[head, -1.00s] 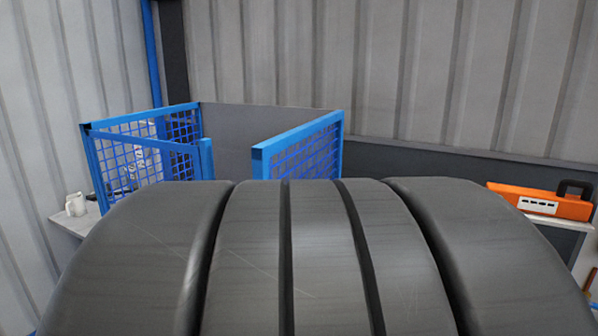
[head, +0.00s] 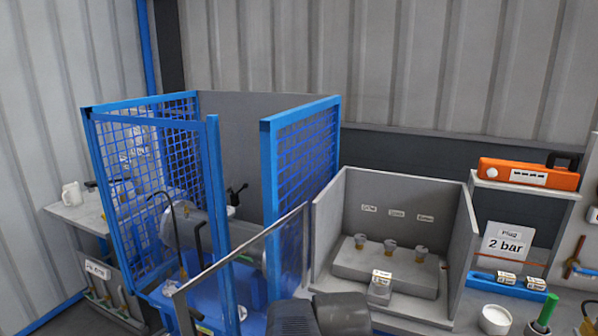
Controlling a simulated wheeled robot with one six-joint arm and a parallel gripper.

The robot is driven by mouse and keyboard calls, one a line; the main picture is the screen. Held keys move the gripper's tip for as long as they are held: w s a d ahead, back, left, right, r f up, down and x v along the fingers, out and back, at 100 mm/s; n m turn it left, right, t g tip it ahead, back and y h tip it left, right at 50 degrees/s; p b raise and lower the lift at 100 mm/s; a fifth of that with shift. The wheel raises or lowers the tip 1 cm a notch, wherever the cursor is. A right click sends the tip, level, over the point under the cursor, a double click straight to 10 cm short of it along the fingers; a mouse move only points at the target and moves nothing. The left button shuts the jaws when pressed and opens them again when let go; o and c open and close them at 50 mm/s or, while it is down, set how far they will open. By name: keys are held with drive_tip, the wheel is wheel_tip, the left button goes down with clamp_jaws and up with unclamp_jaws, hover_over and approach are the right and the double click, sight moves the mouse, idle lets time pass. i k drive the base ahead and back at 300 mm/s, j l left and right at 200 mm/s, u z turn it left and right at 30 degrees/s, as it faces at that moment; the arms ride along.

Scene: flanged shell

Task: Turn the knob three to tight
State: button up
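Three small knobs with pale tops and brownish lower parts stand in a row on a grey block (head: 346,262) inside a grey open-fronted box, right of centre in the head view. They are the left knob (head: 360,241), the middle knob (head: 390,246) and the right knob (head: 421,252). A small label is on the back wall above each, too small to read. I cannot tell which is knob three or how far any is turned. A dark part of my arm shows at the bottom centre. My gripper's fingers are not in view.
A blue mesh guard (head: 300,160) around a machine stands left of the box (head: 452,235). A small labelled block (head: 380,288) sits in front of the knobs. Right are a "2 bar" sign (head: 508,243), an orange case (head: 527,174), a white cup (head: 495,318) and a green-handled tool (head: 546,312).

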sight(420, 252)
drive_tip(key=k, duration=0.1)
drive_tip(key=i+l+u, duration=0.1)
drive_tip(key=i+l, duration=0.25)
drive_tip(key=i, duration=0.25)
drive_tip(key=i+l, duration=0.45)
drive_tip(key=i, duration=0.15)
drive_tip(key=j+u, duration=0.05)
